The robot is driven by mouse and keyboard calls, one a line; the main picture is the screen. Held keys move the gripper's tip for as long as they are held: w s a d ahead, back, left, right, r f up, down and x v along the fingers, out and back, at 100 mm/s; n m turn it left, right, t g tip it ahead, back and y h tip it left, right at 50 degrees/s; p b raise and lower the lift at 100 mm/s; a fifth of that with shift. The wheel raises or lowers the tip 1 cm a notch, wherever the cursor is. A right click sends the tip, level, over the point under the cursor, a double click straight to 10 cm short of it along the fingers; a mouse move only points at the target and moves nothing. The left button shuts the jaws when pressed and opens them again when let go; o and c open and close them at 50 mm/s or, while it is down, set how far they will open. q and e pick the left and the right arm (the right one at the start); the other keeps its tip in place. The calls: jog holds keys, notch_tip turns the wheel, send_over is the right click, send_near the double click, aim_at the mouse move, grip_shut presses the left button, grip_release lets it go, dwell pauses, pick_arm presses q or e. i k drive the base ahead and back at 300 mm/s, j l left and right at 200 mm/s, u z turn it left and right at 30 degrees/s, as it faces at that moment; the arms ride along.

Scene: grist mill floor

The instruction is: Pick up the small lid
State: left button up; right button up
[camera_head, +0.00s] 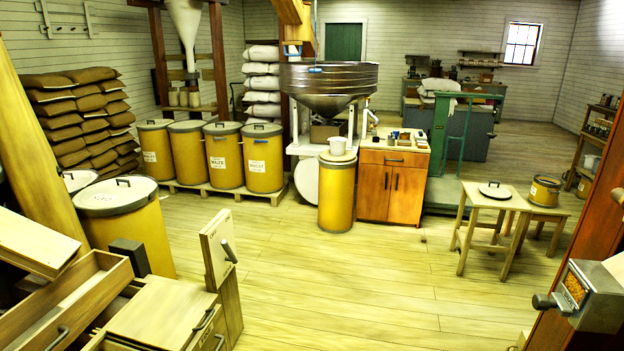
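A small round pale lid (495,191) with a dark rim and a black handle lies flat on a low wooden table (477,201) at the right. A small yellow tub (544,191) with a dark top stands to the right of the lid, apart from it, on a similar wooden surface. Neither of my grippers shows in this view.
Several yellow drums with larger handled lids stand on a pallet (237,193) at the back left, and another drum (135,231) is nearer. A wooden cabinet (393,187) stands mid-room. Open drawers (60,306) fill the lower left. The middle floor is clear.

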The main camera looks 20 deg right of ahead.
aim_at(490, 190)
jog(key=i+l+z, duration=0.2)
jog(key=i+z, duration=0.3)
jog(key=i, duration=0.7)
jog(key=i+j+z, duration=0.2)
jog(key=i+z, duration=0.25)
jog(key=i, duration=0.7)
jog(key=i+l+z, duration=0.25)
jog(key=i, duration=0.35)
jog(key=i+z, duration=0.25)
jog(key=i, duration=0.35)
jog(key=i+j+z, duration=0.25)
jog(key=i, duration=0.35)
jog(key=i+j+z, duration=0.1)
jog(key=i+z, duration=0.15)
jog(key=i, duration=0.4)
jog(key=i+z, duration=0.3)
jog(key=i, duration=0.2)
jog(key=i+j+z, duration=0.25)
jog(key=i, duration=0.2)
jog(key=i+j+z, duration=0.3)
jog(key=i, duration=0.2)
jog(key=l, duration=0.1)
